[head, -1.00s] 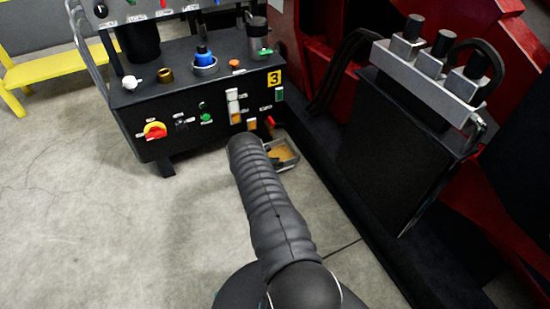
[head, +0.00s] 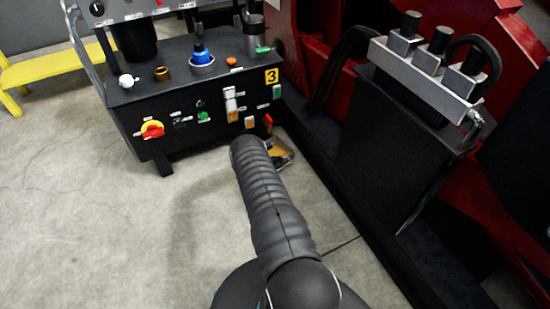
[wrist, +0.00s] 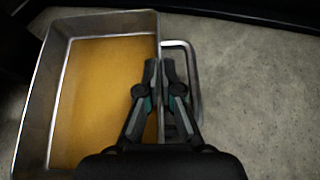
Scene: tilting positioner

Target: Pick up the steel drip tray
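The steel drip tray (wrist: 35,125) fills the left of the wrist view, a rectangular metal pan with yellow-brown liquid or residue inside and a bent-rod handle (wrist: 196,90) on its right side. My gripper (wrist: 160,67) is nearly closed, one finger on each side of the tray's right wall, pinching it beside the handle. In the head view the tray (head: 284,153) shows only partly, tilted, at the lower right corner of the black cart. My arm hides the rest of it and my gripper there. Its clearance above the floor cannot be told.
The black control cart (head: 180,110) with switches and knobs stands just behind the tray. A dark low beam (head: 340,205) runs along the right, with a black box with metal fittings (head: 390,140) beyond it. Open concrete floor (head: 100,230) lies to the left.

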